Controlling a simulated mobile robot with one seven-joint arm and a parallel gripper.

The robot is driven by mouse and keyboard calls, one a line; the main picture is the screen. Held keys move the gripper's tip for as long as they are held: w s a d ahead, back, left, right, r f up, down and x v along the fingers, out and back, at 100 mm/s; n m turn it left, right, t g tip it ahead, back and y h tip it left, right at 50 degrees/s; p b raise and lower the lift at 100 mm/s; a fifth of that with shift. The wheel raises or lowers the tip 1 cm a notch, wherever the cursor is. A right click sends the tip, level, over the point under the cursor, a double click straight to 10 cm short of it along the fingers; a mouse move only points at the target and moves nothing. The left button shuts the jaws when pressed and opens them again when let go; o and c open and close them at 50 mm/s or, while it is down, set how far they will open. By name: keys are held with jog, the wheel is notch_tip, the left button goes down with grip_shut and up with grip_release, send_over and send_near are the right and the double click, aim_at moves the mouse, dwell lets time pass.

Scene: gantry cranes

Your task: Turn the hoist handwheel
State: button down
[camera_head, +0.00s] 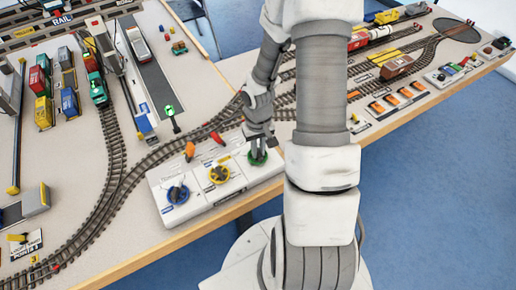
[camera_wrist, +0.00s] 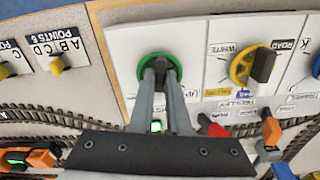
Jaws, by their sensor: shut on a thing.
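A white control panel (camera_head: 215,205) at the table's front edge carries a row of three handwheels: blue (camera_head: 177,194), yellow (camera_head: 218,174) and green (camera_head: 258,158). My gripper (camera_head: 259,150) reaches down onto the green handwheel at the row's right end. In the wrist view, my gripper (camera_wrist: 160,68) is shut on the dark grip of the green handwheel (camera_wrist: 174,65), with a finger on each side. The yellow handwheel (camera_wrist: 240,67) is beside it. The fingers hide part of the green wheel's label, so I cannot read which wheel is the hoist.
Toy containers (camera_head: 43,110) and a green locomotive (camera_head: 96,88) stand at left.

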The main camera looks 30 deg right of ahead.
jog(key=n+p, duration=0.1)
jog(key=n, duration=0.5)
jog(key=shift+d+r+p, duration=0.1)
jog(key=shift+d+p, duration=0.1)
jog(key=shift+p, duration=0.2)
jog(key=n+p, duration=0.1)
jog(key=n, duration=0.2)
jog(key=n+p, duration=0.1)
jog(key=n, duration=0.2)
jog(key=shift+w+d, duration=0.15)
jog(key=c, duration=0.9)
grip_release()
notch_tip(320, 180, up, 17)
jog(key=p, duration=0.4)
jog(key=shift+r, duration=0.15)
